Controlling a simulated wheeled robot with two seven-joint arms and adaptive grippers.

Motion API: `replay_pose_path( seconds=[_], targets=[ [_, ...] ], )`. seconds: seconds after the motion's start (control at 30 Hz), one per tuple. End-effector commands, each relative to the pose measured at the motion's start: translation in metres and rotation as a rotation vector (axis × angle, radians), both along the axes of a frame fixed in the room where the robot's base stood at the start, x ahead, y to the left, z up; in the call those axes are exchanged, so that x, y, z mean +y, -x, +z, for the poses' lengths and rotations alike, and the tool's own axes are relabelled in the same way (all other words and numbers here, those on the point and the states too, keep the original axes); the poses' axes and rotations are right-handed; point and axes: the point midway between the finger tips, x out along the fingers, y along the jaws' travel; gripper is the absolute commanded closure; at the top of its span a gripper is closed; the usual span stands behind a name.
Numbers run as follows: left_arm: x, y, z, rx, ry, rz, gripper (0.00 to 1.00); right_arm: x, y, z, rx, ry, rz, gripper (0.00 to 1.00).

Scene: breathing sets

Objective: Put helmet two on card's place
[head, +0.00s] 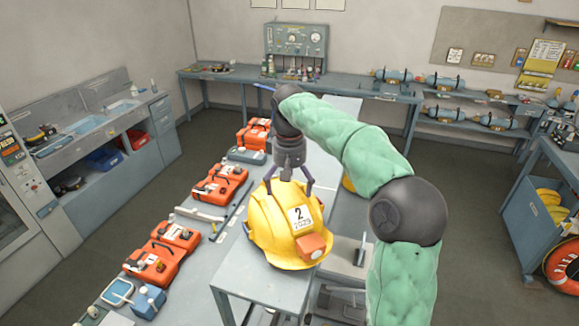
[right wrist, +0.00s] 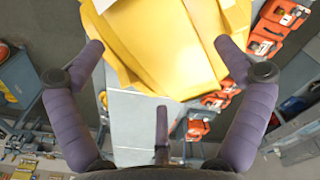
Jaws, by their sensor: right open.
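Helmet two (head: 268,222) is yellow, with a white label reading "2" and "2029" and an orange block on its front. It sits on the narrow grey table (head: 240,278) in the head view. My right gripper (head: 290,188) is pointed down at the helmet's crown, its fingers spread. In the right wrist view the yellow helmet (right wrist: 165,40) fills the top, beyond the open fingers; I cannot tell whether they touch it. A card is not clearly recognisable. My left gripper is out of view.
Several orange cases (head: 155,262) stand on the low surface to the left. A yellow object (head: 348,183) is partly hidden behind my right arm. A sink counter (head: 90,120) stands at the left, and a bench with blue cylinders (head: 445,82) at the back right.

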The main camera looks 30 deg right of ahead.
Motion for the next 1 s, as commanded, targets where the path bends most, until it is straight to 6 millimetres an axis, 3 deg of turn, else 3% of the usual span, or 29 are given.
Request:
replay_pose_path(
  seconds=[0.5, 0.73, 1.0],
  targets=[
    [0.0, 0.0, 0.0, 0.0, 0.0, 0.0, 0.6, 0.001, -0.001, 0.091, -0.002, -0.001, 0.001, 0.0],
    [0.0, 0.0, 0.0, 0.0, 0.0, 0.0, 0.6, 0.0, 0.0, 0.107, 0.0, 0.0, 0.0, 0.0],
    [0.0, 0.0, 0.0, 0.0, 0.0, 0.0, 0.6, 0.0, 0.0, 0.109, 0.002, 0.0, 0.0, 0.0]
  ],
)
